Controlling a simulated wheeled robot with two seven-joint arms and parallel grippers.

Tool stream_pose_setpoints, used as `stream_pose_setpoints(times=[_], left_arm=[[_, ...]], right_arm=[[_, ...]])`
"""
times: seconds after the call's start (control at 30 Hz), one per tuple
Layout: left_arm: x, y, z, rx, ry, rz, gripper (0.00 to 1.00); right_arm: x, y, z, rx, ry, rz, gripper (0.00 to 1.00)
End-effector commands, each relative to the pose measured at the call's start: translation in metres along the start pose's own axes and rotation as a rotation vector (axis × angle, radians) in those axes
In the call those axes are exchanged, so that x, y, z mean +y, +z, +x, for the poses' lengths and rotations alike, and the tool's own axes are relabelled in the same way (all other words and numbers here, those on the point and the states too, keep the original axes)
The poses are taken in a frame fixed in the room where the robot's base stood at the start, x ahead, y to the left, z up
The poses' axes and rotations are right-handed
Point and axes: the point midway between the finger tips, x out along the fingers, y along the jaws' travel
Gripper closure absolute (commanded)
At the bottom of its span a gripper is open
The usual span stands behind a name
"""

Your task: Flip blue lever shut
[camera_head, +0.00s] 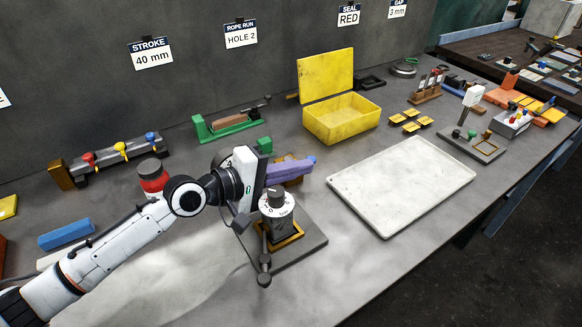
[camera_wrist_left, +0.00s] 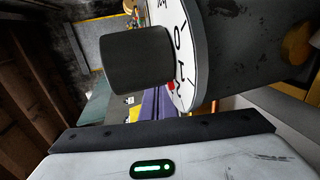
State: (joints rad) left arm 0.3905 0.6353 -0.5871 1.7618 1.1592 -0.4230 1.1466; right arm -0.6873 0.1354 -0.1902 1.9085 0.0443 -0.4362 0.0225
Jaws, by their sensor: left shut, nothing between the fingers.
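The blue lever (camera_head: 151,137) stands at the right end of a dark block (camera_head: 122,158) in the head view, beside a yellow and a red lever. It looks roughly upright, but its exact angle is too small to tell. My left gripper (camera_head: 246,174) is to the right of the block and nearer, apart from the blue lever, beside a dial device (camera_head: 277,204). It is shut and empty; its fingertips are not clear. In the left wrist view a dark knob and white dial (camera_wrist_left: 182,45) fill the near view, and I cannot make out the lever there.
A purple piece (camera_head: 288,171) lies right of the gripper. The front table edge is clear.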

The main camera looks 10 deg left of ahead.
Motion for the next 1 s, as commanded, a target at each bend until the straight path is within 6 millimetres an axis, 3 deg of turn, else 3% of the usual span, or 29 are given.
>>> stream_pose_setpoints(times=[0.5,0.7,1.0], left_arm=[[-0.003,0.0,-0.088,0.0,-0.004,0.001,1.0],[-0.001,0.001,-0.099,-0.001,-0.001,0.0,1.0],[0.0,0.001,-0.099,-0.002,0.001,0.0,1.0]], right_arm=[[0.001,0.008,0.008,-0.001,0.0,-0.001,1.0],[0.001,0.008,0.009,0.0,0.0,-0.001,1.0],[0.001,0.008,0.009,0.001,0.0,-0.001,1.0]])
